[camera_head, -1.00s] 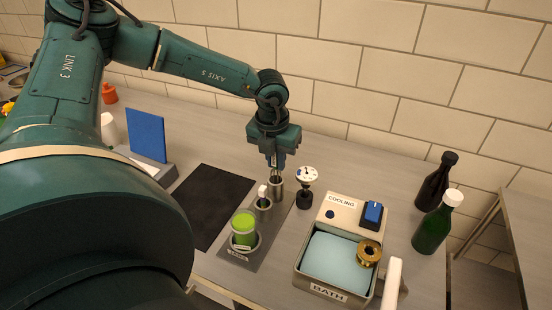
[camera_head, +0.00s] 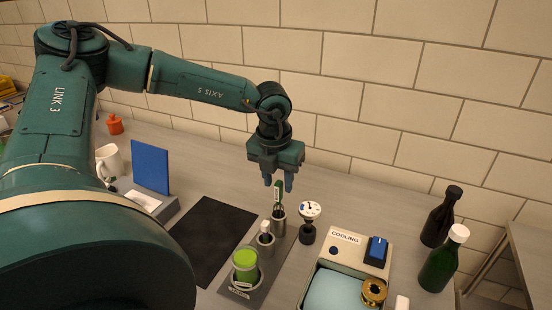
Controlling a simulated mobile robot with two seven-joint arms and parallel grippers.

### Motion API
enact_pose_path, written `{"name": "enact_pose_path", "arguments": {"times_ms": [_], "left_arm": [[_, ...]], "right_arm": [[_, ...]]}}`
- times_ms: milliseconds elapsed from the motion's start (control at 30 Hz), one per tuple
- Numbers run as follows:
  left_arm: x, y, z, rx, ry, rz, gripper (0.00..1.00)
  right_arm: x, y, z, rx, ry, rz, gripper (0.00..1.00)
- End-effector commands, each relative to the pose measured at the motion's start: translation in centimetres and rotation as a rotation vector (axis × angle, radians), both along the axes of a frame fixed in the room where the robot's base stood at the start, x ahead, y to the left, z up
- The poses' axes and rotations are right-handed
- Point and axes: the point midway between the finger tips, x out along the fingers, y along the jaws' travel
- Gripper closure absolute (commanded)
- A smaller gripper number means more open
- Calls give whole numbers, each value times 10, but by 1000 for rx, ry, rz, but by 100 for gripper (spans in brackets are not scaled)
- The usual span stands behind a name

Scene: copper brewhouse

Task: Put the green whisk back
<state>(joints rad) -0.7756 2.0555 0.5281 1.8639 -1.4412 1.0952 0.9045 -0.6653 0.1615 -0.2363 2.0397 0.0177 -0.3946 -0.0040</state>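The green whisk (camera_head: 278,196) stands nearly upright in the rear metal cup (camera_head: 278,221) of a grey holder (camera_head: 284,248); its lower end is hidden inside the cup. My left gripper (camera_head: 278,184) is just above it, pointing down. Its two fingers are apart, with the top of the whisk showing between and below the tips, and I see no contact. My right gripper is not in view.
The holder also has a white-topped item (camera_head: 265,228) and a green-topped jar (camera_head: 245,262). A dial gauge (camera_head: 310,211) stands close to its right. Further right are the cooling bath (camera_head: 345,248) and two bottles (camera_head: 441,262). A black mat (camera_head: 210,235) lies left.

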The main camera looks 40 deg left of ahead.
Motion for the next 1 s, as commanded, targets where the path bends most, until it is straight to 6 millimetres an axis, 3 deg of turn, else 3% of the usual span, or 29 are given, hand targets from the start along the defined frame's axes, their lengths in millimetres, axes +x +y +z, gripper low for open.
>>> {"name": "enact_pose_path", "arguments": {"times_ms": [200, 400, 1000], "left_arm": [[-6, -2, 42, 0, -4, -1, 64], [-10, -3, 66, 0, -1, 0, 64], [-11, -3, 71, 0, 2, -1, 64]], "right_arm": [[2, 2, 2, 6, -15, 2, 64], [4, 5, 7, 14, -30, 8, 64], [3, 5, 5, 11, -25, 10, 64]]}}
